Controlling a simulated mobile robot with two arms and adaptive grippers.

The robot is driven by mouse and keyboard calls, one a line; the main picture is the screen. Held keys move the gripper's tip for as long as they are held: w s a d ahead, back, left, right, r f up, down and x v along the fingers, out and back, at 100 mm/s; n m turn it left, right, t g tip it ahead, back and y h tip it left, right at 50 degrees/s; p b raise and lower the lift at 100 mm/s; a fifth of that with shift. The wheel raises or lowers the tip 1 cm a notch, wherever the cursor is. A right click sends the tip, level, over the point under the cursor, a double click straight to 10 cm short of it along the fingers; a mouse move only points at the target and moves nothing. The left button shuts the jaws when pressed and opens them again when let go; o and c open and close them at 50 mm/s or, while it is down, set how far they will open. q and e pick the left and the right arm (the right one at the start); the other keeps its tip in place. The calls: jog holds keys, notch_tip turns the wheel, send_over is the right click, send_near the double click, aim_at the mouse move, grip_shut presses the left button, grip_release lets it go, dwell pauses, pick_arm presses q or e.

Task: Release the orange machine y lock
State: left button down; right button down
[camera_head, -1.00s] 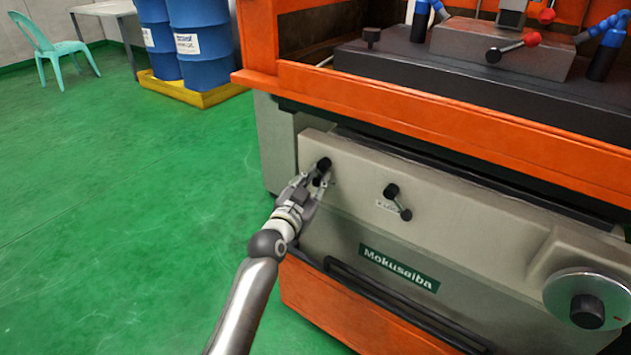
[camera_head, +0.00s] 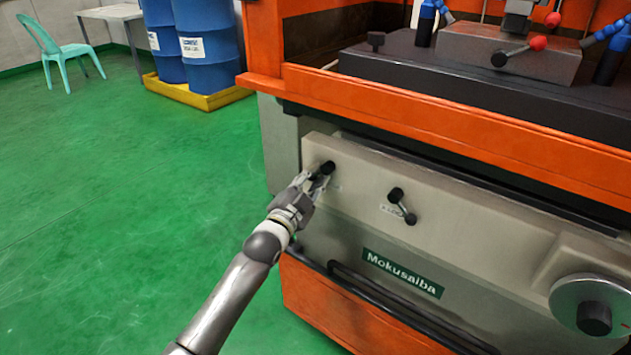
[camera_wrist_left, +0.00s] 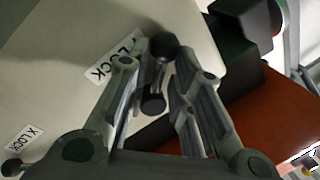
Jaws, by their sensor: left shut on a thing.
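The orange machine (camera_head: 395,115) has a beige front panel with two black lock levers. The left one, the Y lock lever (camera_head: 328,167), is at the panel's upper left corner, and its lower part is hidden by my left gripper (camera_head: 317,181). In the left wrist view the lever's black knobs (camera_wrist_left: 153,103) show between the fingers of my left gripper (camera_wrist_left: 168,62), which is shut on it. A label ending in LOCK (camera_wrist_left: 113,58) is beside it, its first letter partly covered. My right gripper is not in view.
The X lock lever (camera_head: 402,206) is right of my gripper, with a grey handwheel (camera_head: 598,308) at the lower right. An orange ledge (camera_head: 430,125) overhangs the panel. The green floor (camera_head: 130,210) at left is clear; blue drums (camera_head: 207,45) stand behind.

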pick_arm(q)
jog(key=shift+w+a+r+m, duration=0.1)
jog(key=shift+m, duration=0.5)
jog(key=c, duration=1.3)
grip_release()
jog(key=shift+a, duration=0.1)
jog(key=v, duration=1.2)
